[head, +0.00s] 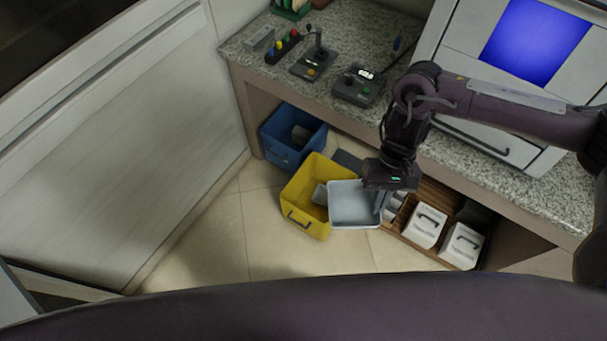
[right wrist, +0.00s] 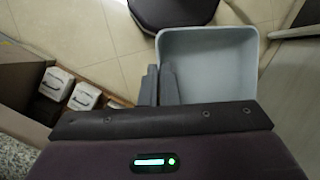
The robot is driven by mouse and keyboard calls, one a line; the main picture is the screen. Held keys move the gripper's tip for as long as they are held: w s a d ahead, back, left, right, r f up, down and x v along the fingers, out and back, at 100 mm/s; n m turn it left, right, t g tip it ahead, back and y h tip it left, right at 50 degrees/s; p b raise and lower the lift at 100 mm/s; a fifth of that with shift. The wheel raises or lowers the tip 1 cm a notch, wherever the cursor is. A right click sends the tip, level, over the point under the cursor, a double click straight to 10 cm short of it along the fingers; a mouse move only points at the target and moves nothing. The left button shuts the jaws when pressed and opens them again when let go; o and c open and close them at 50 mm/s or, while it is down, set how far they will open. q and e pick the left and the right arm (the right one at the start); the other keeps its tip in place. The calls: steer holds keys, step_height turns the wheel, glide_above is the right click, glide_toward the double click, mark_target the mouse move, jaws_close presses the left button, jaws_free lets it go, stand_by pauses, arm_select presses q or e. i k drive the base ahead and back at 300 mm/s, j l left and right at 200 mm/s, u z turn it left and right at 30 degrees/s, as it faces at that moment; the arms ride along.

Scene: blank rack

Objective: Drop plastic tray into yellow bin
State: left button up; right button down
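The plastic tray (head: 352,204) is light grey-blue and shallow, and it hangs from my right gripper (head: 383,190) just right of the yellow bin. My right gripper is shut on the tray's edge; in the right wrist view the fingers (right wrist: 160,85) meet the left side of the tray (right wrist: 208,60). The yellow bin (head: 296,201) stands on the floor with a pale grey item inside. In the head view the tray overlaps the bin's right side. My left gripper is out of view.
A blue bin (head: 278,153) stands behind the yellow bin. White handled boxes (head: 427,226) sit in a wooden rack to the right. A granite counter (head: 350,60) with control boxes (head: 358,86) overhangs behind. The floor (head: 215,235) left of the bin is clear.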

mark_target(309, 211)
steer(key=i+j+z, duration=0.5)
steer(key=z, duration=0.15)
steer(key=i+j+z, duration=0.15)
steer(key=j+z, duration=0.15)
steer(key=j, duration=0.15)
steer(key=i+j+z, duration=0.1)
steer(key=j+z, duration=0.25)
